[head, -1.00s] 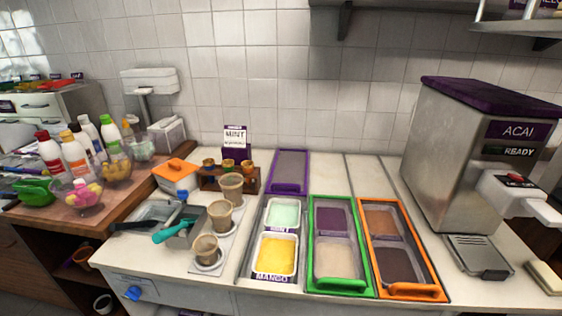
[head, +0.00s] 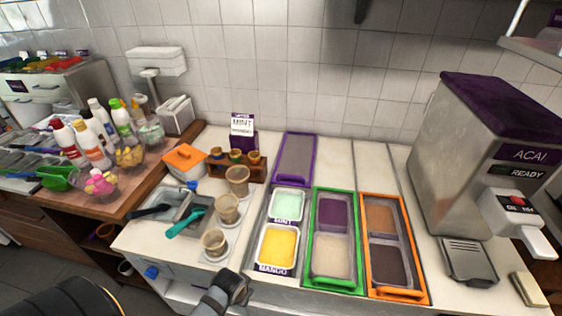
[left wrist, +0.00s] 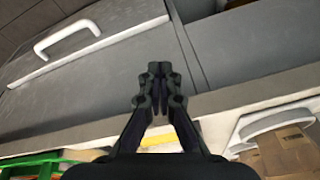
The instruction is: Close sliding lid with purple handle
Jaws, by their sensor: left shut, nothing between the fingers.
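The sliding lid (head: 296,157) with the purple frame and handle (head: 291,180) is at the back of its well, behind the mint tub (head: 288,205) and the mango tub (head: 277,248). Both tubs are uncovered. My left gripper (head: 236,284) is shut and empty in front of the counter's front edge, below and left of the mango tub and apart from the lid. In the left wrist view its fingertips (left wrist: 158,90) are together over grey panels; the lid does not show there. My right gripper is not in view.
Closed green-framed (head: 332,286) and orange-framed (head: 400,294) lids lie to the right. A sign holder (head: 243,133) and wooden rack (head: 237,170) are left of the purple lid. The acai machine (head: 460,150) stands at right.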

